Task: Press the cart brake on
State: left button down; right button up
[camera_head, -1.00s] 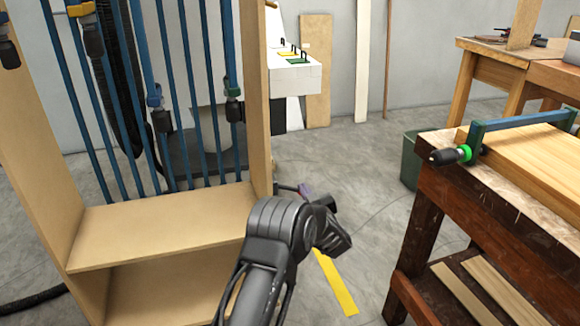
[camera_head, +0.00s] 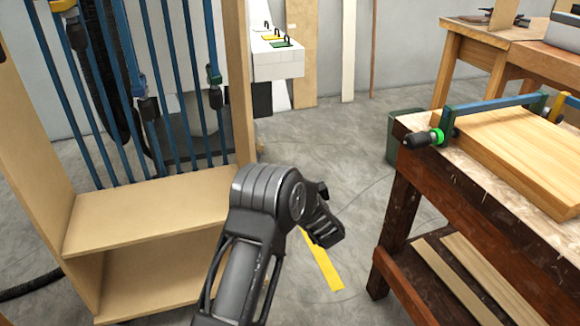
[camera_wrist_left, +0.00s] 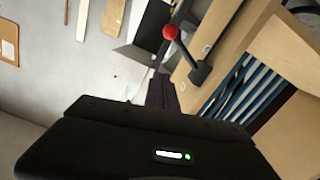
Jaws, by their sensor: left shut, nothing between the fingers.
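The cart is a light wooden rack (camera_head: 165,205) holding blue clamps, at the left of the head view. In the left wrist view a red ball knob (camera_wrist_left: 170,32) sits on a dark brake lever (camera_wrist_left: 186,52) fixed to the cart's wooden side. My left gripper (camera_wrist_left: 163,94) is shut and empty, its dark fingers pointing towards the lever and below the knob in that view. I see no clear contact; the exact gap cannot be told. In the head view my left arm (camera_head: 265,215) hides the lever. My right gripper is not in view.
A workbench (camera_head: 480,180) with a board and a clamp (camera_head: 500,108) stands at the right. A yellow floor strip (camera_head: 323,262) lies between cart and bench. Open grey floor (camera_head: 330,140) lies behind. A white block-like unit (camera_head: 277,62) stands at the back.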

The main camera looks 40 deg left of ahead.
pick_arm(q)
jog(key=v, duration=0.3)
dwell(0.5)
